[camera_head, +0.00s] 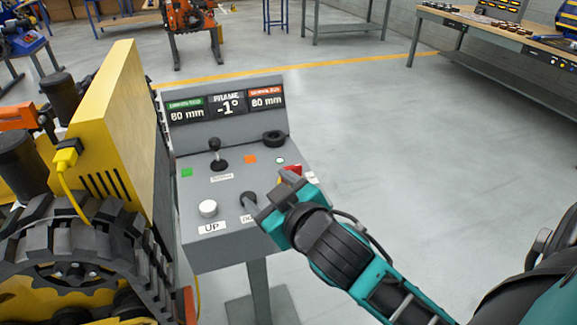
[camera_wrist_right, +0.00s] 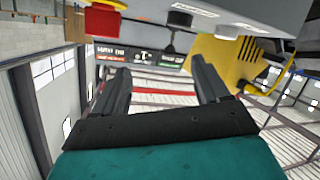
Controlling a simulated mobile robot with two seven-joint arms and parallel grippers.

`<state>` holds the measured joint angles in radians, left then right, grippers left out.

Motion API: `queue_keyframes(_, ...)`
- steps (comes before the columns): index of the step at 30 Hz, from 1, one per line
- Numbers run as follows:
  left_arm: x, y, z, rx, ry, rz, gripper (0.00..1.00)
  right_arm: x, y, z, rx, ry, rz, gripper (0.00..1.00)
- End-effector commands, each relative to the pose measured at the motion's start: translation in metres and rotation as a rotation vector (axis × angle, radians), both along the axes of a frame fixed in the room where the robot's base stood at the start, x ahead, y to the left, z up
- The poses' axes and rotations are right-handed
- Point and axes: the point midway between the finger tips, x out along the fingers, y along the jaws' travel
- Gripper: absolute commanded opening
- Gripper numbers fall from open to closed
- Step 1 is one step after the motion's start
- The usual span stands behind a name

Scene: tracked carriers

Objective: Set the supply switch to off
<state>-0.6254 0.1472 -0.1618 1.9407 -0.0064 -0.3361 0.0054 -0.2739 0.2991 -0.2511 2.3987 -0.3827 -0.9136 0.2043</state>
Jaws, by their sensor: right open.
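The grey control console (camera_head: 215,242) stands in the middle of the head view on a post. A red switch (camera_head: 291,171) is on its right side, partly hidden by my right gripper; its setting cannot be told. I cannot read a supply label. A red part also shows at the top left of the wrist view (camera_wrist_right: 103,4). My right gripper (camera_head: 268,197) is open and empty, over the console's right front, close to the red switch; contact cannot be told. In the wrist view its two fingers (camera_wrist_right: 160,70) are spread apart. My left gripper is out of view.
The console has a black lever (camera_head: 216,150), a white UP button (camera_head: 208,208), a black knob (camera_head: 273,138) and a display (camera_head: 227,105). A yellow tracked machine (camera_head: 105,120) stands close on the left. Floor right of the console is clear; a workbench (camera_head: 490,35) is far right.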

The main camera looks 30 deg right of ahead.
Motion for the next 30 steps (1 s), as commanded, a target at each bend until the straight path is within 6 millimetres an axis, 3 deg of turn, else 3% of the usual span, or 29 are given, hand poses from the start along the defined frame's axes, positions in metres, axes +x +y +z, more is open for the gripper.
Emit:
queue_keyframes(4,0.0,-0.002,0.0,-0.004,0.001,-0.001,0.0,0.03,0.025,0.083,-0.1,-0.366,0.134,0.74)
queue_keyframes(9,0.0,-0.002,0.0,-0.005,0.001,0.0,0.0,0.026,0.079,0.172,-0.264,-0.791,0.402,0.74)
queue_keyframes(12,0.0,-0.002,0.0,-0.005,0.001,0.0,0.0,0.007,0.116,0.201,-0.392,-0.987,0.605,0.74)
queue_keyframes(14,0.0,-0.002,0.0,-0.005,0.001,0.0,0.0,-0.006,0.137,0.208,-0.481,-1.079,0.74,0.74)
queue_keyframes(18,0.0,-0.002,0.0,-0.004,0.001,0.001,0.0,-0.035,0.175,0.197,-0.725,-1.2,1.076,0.74)
queue_keyframes(23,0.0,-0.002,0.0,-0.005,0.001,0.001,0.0,-0.047,0.183,0.149,-1.064,-1.139,1.459,0.74)
queue_keyframes(26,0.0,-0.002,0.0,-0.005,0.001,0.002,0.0,-0.039,0.164,0.114,-1.294,-0.979,1.665,0.74)
queue_keyframes(30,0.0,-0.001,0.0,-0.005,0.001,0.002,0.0,-0.014,0.104,0.077,-1.605,-0.595,1.861,0.74)
